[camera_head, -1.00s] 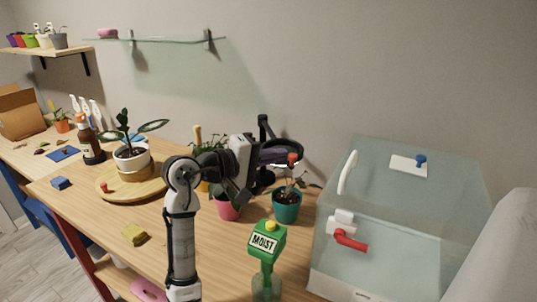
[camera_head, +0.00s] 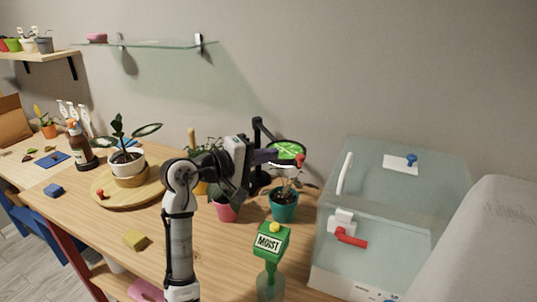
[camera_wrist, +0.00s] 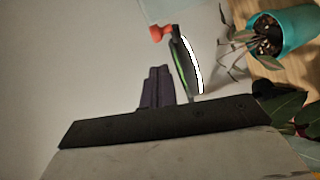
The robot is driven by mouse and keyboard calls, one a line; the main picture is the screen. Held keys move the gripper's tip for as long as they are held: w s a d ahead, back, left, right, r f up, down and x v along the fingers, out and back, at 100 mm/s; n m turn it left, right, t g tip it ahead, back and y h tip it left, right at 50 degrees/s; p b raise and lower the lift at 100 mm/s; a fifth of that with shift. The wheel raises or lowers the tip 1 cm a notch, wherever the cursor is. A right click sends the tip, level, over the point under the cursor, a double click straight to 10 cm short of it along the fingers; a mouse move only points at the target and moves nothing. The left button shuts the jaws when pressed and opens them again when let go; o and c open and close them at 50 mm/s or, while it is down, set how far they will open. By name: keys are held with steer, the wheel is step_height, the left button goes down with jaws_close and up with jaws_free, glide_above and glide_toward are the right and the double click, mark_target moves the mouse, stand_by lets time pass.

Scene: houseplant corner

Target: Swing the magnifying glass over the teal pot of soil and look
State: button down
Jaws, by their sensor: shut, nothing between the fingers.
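The magnifying glass (camera_head: 287,149) hangs on a dark stand arm above the teal pot (camera_head: 284,208). Its round lens shows bright green with white marks, and a red knob (camera_head: 299,160) is at its right edge. In the wrist view the lens (camera_wrist: 187,66) is seen nearly edge-on, with the red knob (camera_wrist: 160,33) at its upper left. The teal pot (camera_wrist: 297,30) holds dark soil and a small plant. My gripper (camera_head: 266,157) is shut and empty, just left of the lens; its fingers also show in the wrist view (camera_wrist: 156,87). Whether they touch the lens frame I cannot tell.
A pink pot (camera_head: 227,210) stands below my gripper. A green MOIST meter (camera_head: 271,243) stands in front of the teal pot. A glass case (camera_head: 395,215) with a red handle is close on the right. A yellow sponge (camera_head: 135,239) lies on open table.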

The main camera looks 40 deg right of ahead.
steer(key=a+r+b, duration=0.1)
steer(key=a+b, duration=0.2)
steer(key=a, duration=0.7)
steer(key=shift+w, duration=0.2)
steer(key=shift+r, duration=0.1)
